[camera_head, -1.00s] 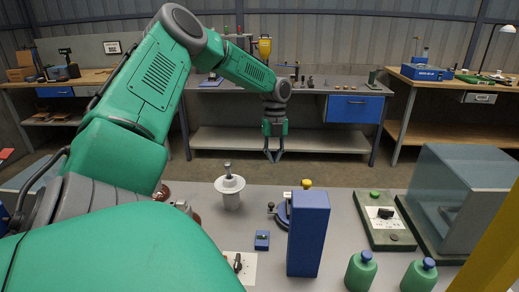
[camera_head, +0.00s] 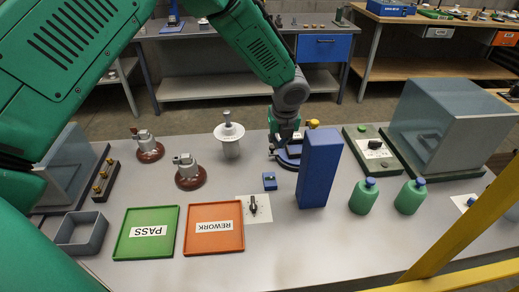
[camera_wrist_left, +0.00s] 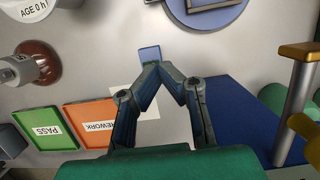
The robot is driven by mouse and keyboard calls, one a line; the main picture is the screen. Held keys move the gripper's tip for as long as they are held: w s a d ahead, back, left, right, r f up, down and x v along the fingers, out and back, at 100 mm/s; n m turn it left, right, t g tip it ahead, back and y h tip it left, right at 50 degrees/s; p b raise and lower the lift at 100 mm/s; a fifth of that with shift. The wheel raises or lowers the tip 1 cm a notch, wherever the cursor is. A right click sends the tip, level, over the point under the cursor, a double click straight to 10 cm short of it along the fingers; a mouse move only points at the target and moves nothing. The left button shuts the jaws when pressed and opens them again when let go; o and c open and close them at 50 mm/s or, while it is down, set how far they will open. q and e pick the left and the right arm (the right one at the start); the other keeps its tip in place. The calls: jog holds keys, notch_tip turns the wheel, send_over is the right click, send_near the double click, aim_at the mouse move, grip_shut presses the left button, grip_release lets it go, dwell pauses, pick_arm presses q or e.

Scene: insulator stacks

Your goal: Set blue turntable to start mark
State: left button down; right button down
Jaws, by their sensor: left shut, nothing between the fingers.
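The blue turntable (camera_head: 290,162) is low and round and sits on the grey table, partly hidden by a tall blue box and my left arm. Its blue disc (camera_wrist_left: 208,14) shows at the top edge of the left wrist view. I cannot make out a start mark. My right gripper is not in view.
The tall blue box (camera_head: 320,170) stands close to the gripper's right. Green bottles (camera_head: 363,196), trays (camera_head: 148,232) and a yellow bar (camera_head: 445,240) are nearby.

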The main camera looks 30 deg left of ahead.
pick_arm(q)
jog(key=x, duration=1)
jog(key=shift+a, duration=0.15)
jog(key=shift+w+a+r+p, duration=0.1)
jog(key=shift+w+a+p, duration=0.1)
jog(key=shift+w+a, duration=0.3)
jog(key=shift+w+a+r+p, duration=0.15)
jog(key=shift+w+a, duration=0.1)
jog(key=shift+w, duration=0.4)
jog(key=shift+w+a, duration=0.45)
jog(key=shift+w, duration=0.05)
